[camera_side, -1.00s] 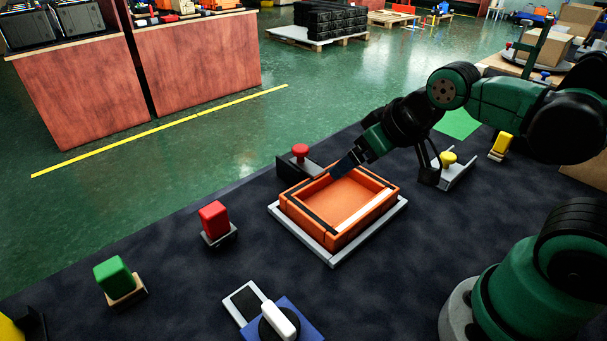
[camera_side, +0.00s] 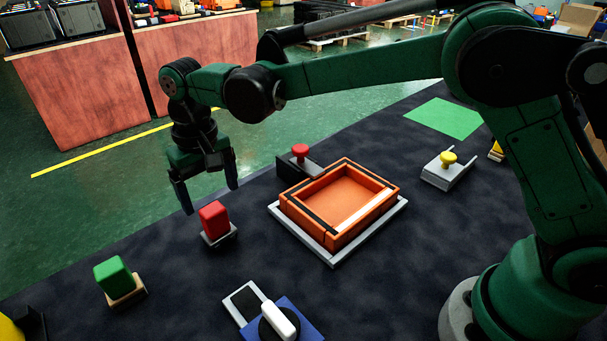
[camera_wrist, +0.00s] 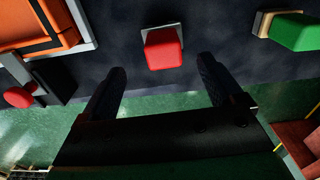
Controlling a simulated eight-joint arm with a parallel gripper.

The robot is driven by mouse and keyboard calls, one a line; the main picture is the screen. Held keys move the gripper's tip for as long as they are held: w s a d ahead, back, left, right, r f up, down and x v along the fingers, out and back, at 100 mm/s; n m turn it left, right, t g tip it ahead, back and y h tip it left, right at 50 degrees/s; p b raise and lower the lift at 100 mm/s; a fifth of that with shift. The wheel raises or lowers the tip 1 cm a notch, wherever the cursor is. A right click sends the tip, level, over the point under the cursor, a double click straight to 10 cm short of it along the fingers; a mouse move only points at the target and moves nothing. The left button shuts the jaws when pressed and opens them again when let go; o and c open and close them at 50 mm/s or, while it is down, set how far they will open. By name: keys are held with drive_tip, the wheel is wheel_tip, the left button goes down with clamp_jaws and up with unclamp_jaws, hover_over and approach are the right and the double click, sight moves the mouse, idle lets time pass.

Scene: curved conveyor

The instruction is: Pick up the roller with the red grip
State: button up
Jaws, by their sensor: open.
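A red block-shaped grip (camera_side: 213,217) on a small grey base stands upright on the dark table, left of the orange tray. My gripper (camera_side: 210,199) is open and empty above and slightly behind it, fingers pointing down. In the wrist view the red grip (camera_wrist: 163,48) lies just past the fingertips (camera_wrist: 162,68), roughly centred between them and not touched. A second red part, a round knob (camera_side: 300,151) on a dark block, stands behind the tray; it also shows at the left of the wrist view (camera_wrist: 18,97). I cannot make out a roller shape on either.
An orange tray (camera_side: 291,204) on a grey plate stands mid-table. A green block (camera_side: 112,274) is at front left, a blue base with a white handle (camera_side: 281,321) at the front. A yellow knob (camera_side: 448,158) and a green mat (camera_side: 443,118) lie to the right. The table's far edge runs close behind.

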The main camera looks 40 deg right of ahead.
sight(212, 209)
drive_tip(key=shift+a+f, duration=0.2)
drive_tip(key=shift+f, duration=2.9)
clamp_jaws()
drive_tip(key=shift+r, duration=0.15)
wheel_tip(212, 209, up, 20)
